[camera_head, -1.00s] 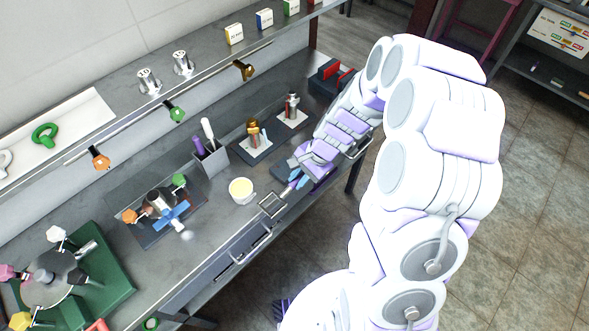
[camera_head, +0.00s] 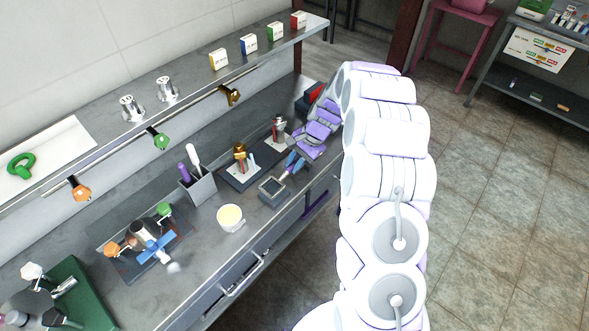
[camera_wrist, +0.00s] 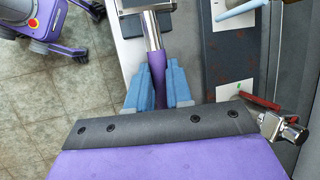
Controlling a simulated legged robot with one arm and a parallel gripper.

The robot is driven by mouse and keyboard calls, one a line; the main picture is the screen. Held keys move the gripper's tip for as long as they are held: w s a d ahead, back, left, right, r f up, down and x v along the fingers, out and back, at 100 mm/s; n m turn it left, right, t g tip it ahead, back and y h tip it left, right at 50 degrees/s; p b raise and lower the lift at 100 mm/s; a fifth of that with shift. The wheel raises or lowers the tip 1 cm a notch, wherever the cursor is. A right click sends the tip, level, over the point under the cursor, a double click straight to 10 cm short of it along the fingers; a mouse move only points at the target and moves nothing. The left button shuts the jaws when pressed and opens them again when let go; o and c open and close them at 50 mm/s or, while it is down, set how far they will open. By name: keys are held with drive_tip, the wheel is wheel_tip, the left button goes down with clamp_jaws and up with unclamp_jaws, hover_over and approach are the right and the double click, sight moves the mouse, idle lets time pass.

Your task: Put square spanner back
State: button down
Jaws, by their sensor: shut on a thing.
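The square spanner has a dark metal square frame head (camera_head: 273,191) and shows over the bench top in the head view, right of the mug. In the wrist view its bright metal shaft (camera_wrist: 151,32) and purple handle (camera_wrist: 158,68) run up to the square head, cut off by the top edge. My gripper (camera_head: 293,164) has blue fingers, which also show in the wrist view (camera_wrist: 160,88). They are shut around the purple handle. Whether the head touches the bench top, I cannot tell.
A cream mug (camera_head: 230,218) with yellow contents stands left of the spanner head. A grey holder (camera_head: 199,188) with purple and white handles stands behind it. Dark mats with upright fittings (camera_head: 240,160) lie beyond my gripper. A drawer handle (camera_head: 243,277) juts from the bench front.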

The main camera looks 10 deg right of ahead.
drive_tip(key=shift+w+d, duration=0.25)
drive_tip(key=shift+d, duration=0.15)
drive_tip(key=shift+w+d+f, duration=0.1)
drive_tip(key=shift+w+f, duration=0.05)
drive_tip(key=shift+f, duration=0.15)
drive_tip(key=f+b, duration=0.1)
drive_tip(key=f, duration=0.2)
drive_tip(key=shift+a, duration=0.35)
drive_tip(key=c, duration=1)
unclamp_jaws()
drive_tip(key=shift+d, duration=0.2)
